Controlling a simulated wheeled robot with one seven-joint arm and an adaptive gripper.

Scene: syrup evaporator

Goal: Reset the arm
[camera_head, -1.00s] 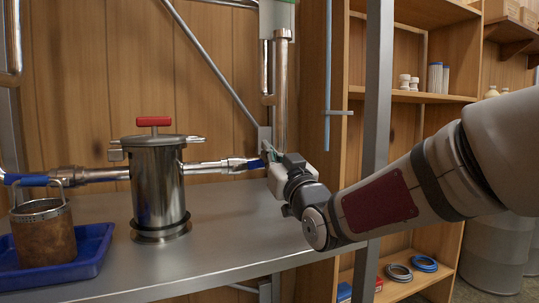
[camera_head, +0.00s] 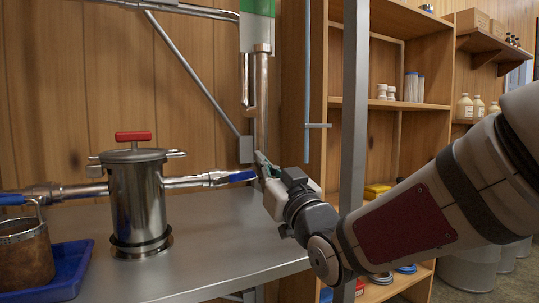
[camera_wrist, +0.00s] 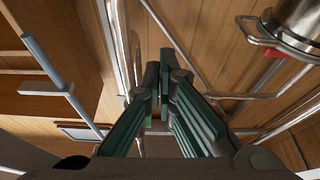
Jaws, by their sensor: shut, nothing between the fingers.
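My gripper (camera_head: 262,162) is at the end of my arm, over the right end of the steel bench (camera_head: 215,235). Its green-sided fingers are close together at the tips in the wrist view (camera_wrist: 162,75), with nothing between them. In the head view the fingers are small and partly hidden by the wrist housing. A blue-handled pipe end (camera_head: 238,177) lies just left of the gripper; I cannot tell the exact gap in depth.
A steel canister (camera_head: 137,205) with a red handle stands on the bench. A brown pot (camera_head: 25,262) sits in a blue tray (camera_head: 72,270) at left. A grey upright post (camera_head: 354,130) and wooden shelves (camera_head: 405,105) stand at right. A vertical pipe (camera_head: 261,105) rises behind the gripper.

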